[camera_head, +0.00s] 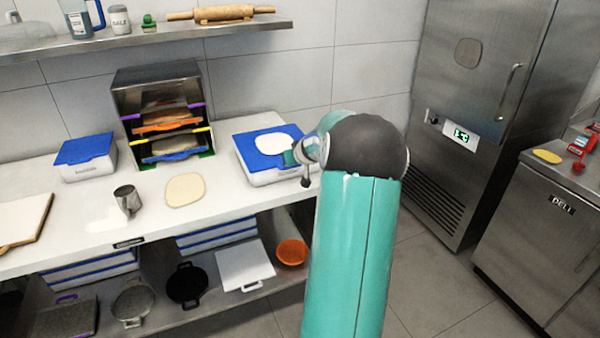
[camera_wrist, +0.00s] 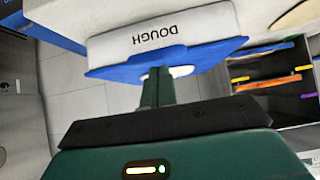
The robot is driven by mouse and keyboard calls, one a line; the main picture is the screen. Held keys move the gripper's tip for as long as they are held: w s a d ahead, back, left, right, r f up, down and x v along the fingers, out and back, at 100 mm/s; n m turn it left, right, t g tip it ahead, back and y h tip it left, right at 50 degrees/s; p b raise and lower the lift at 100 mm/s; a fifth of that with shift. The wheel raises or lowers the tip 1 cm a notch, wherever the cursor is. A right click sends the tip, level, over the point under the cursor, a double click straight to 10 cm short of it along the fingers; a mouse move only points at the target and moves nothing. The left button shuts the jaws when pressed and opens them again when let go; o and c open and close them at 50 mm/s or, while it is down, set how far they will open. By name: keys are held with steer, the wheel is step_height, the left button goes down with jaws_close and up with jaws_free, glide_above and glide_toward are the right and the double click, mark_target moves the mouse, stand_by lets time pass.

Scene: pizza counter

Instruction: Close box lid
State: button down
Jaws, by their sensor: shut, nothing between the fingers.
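A white dough box (camera_head: 268,177) stands at the right end of the counter. Its blue lid (camera_head: 258,154) lies over the top with a white round patch on it. In the wrist view, which is upside down, the box (camera_wrist: 205,27) reads DOUGH and the lid (camera_wrist: 118,72) covers its top side. My gripper (camera_head: 290,158) is over the lid's right part, largely hidden by my arm in the head view. The wrist view shows its fingers (camera_wrist: 157,80) together and empty, close to the lid. I cannot tell whether they touch it or whether the lid is fully seated.
A second blue-lidded box (camera_head: 86,152) stands at the left. A rack (camera_head: 160,105) with coloured trays stands between the boxes. A metal cup (camera_head: 127,200) and a flat dough disc (camera_head: 185,190) lie in front. A shelf (camera_head: 150,36) runs above; a fridge (camera_head: 475,110) stands right.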

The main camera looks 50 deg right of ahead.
steer(key=s+a+f, duration=0.1)
steer(key=s+a, duration=0.3)
steer(key=s, duration=0.4)
steer(key=shift+a+f, duration=0.4)
stand_by(0.5)
steer(key=w+a+r+n+y, duration=0.1)
steer(key=w+a+r+n, duration=0.1)
steer(key=a, duration=0.8)
steer(key=w+a+r+n+g+y, duration=0.1)
steer(key=w+a+r+n+y, duration=0.15)
steer(key=a, duration=0.85)
steer(key=w+a+r+n+y, duration=0.1)
steer(key=w+a+r, duration=0.15)
steer(key=a, duration=0.75)
steer(key=s+a+r+g, duration=0.1)
steer(key=s+a+r, duration=0.2)
steer(key=s+a, duration=0.6)
steer(key=s+a+r, duration=0.3)
steer(key=s+a, duration=0.6)
steer(key=shift+s+a+n+g, duration=0.15)
steer(key=shift+a+n+g, duration=0.2)
steer(key=shift+g, duration=0.05)
